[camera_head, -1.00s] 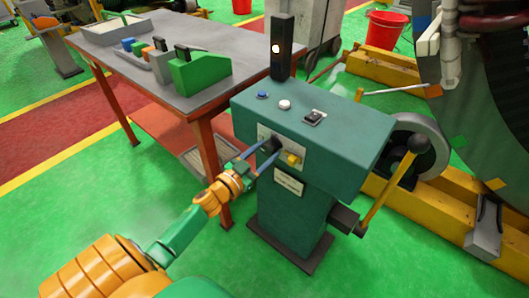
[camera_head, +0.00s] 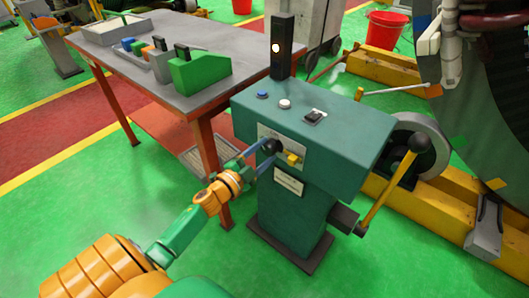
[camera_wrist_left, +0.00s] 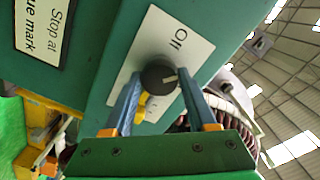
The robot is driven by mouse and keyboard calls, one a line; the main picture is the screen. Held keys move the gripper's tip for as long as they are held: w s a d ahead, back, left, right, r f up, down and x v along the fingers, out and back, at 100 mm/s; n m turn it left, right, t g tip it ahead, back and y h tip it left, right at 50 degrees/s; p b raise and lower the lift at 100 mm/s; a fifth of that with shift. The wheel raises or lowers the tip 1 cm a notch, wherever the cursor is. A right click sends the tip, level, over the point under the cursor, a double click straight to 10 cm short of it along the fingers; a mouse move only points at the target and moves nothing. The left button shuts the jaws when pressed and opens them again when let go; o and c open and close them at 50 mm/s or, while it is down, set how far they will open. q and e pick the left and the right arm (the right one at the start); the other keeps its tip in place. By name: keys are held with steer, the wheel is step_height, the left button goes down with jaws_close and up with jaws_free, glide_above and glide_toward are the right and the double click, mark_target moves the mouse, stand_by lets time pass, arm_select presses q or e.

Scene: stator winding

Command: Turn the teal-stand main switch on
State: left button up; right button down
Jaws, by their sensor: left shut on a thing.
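The teal stand (camera_head: 310,130) stands in the middle of the head view. Its main switch is a round black knob (camera_head: 270,146) on a light plate on the front face. In the left wrist view the knob (camera_wrist_left: 158,77) has a short white mark at its right side. The word "Off" (camera_wrist_left: 179,38) is printed above it; the plate's lower part is partly hidden. My left gripper (camera_head: 258,160) is shut on the knob, one finger on each side, and the fingers (camera_wrist_left: 157,88) show in the wrist view too. My right gripper is not in view.
A yellow knob (camera_head: 293,158) sits close beside the black one. A yellow lever (camera_head: 390,190) is at the right. A grey table (camera_head: 215,50) stands at back left.

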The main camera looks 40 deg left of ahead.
arm_select(q)
steer(key=m, duration=0.4)
steer(key=shift+m+b, duration=0.3)
steer(key=shift+b, duration=0.05)
steer(key=m+b, duration=0.1)
steer(key=m, duration=0.3)
steer(key=shift+m, duration=0.4)
steer(key=o, duration=1.4)
steer(key=shift+c, duration=0.2)
